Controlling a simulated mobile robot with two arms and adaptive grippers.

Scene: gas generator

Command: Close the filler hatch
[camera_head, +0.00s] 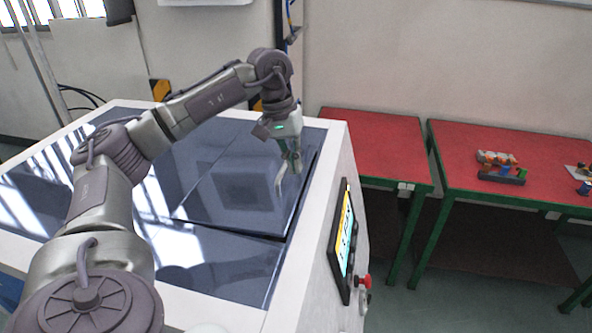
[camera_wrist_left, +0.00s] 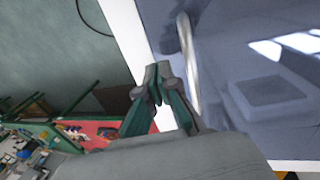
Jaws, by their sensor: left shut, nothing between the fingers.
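The filler hatch (camera_head: 235,195) is a dark, glossy blue panel in the top of the white generator housing (camera_head: 335,150). It lies nearly level with the panels around it. A dark gap shows along its right and front edges; I cannot tell if it sits fully flush. A curved silver handle (camera_head: 279,183) stands near its right edge. It also shows in the left wrist view (camera_wrist_left: 189,65). My left gripper (camera_head: 290,170) is shut and empty, pointing down just beside the handle. In the left wrist view its fingertips (camera_wrist_left: 157,82) are together; contact with the handle is unclear.
A control screen (camera_head: 343,240) with a red knob (camera_head: 364,281) below it is on the housing's right side. Red tables (camera_head: 375,145) with green legs stand at the right, one with small parts (camera_head: 502,168). The floor between is clear.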

